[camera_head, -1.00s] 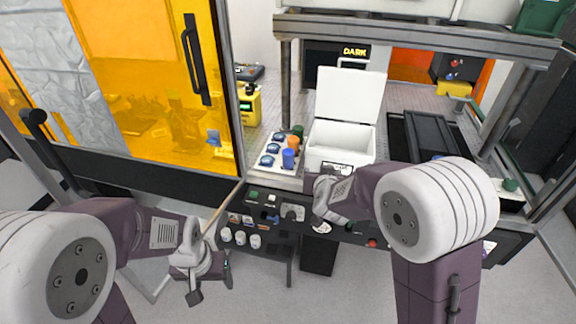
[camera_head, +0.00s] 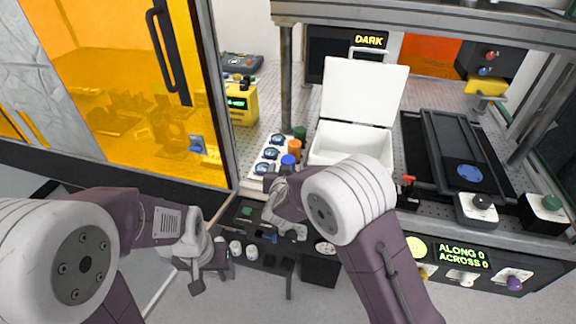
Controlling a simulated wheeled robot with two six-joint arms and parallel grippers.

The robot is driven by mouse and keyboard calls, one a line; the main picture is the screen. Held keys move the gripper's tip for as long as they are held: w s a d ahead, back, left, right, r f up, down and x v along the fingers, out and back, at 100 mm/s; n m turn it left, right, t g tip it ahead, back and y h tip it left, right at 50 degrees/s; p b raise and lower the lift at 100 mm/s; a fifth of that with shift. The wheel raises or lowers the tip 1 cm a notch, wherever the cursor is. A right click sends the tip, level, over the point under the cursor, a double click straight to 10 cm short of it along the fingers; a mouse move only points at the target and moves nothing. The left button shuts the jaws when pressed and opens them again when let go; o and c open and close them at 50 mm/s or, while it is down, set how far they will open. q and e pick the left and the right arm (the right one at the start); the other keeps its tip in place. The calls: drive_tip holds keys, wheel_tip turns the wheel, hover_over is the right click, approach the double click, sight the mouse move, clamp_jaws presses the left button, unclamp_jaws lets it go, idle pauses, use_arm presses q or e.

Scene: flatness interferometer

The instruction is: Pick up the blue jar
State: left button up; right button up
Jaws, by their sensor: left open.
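The blue jar (camera_head: 288,161) stands upright at the front right of a white tray (camera_head: 258,176) on the perforated bench. An orange jar (camera_head: 295,146) and a green jar (camera_head: 300,132) stand behind it in the same row. My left gripper (camera_head: 212,276) is open and empty, low at the left, below and in front of the bench, well apart from the jar. My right gripper (camera_head: 275,192) is just in front of the tray, close to the blue jar in the picture; its fingers are mostly hidden by my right arm.
Several round blue-topped items (camera_head: 269,153) fill the tray's left row. A white box (camera_head: 339,143) with its lid up stands right of the tray. An orange panel door (camera_head: 150,100) closes off the left. A dark shelf (camera_head: 240,214) with small items sits below the bench edge.

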sight(289, 160)
drive_tip(key=x, duration=0.2)
drive_tip(key=shift+w+d+f, duration=0.1)
drive_tip(key=shift+w+f, duration=0.1)
drive_tip(key=shift+w, duration=0.5)
drive_tip(key=p+x, duration=0.1)
drive_tip(key=x, duration=0.3)
drive_tip(key=shift+w+f, duration=0.1)
drive_tip(key=shift+w, duration=0.1)
drive_tip(key=shift+s, duration=0.15)
drive_tip(key=c, duration=0.6)
clamp_jaws()
wheel_tip(289, 160, up, 10)
drive_tip(key=p, duration=0.2)
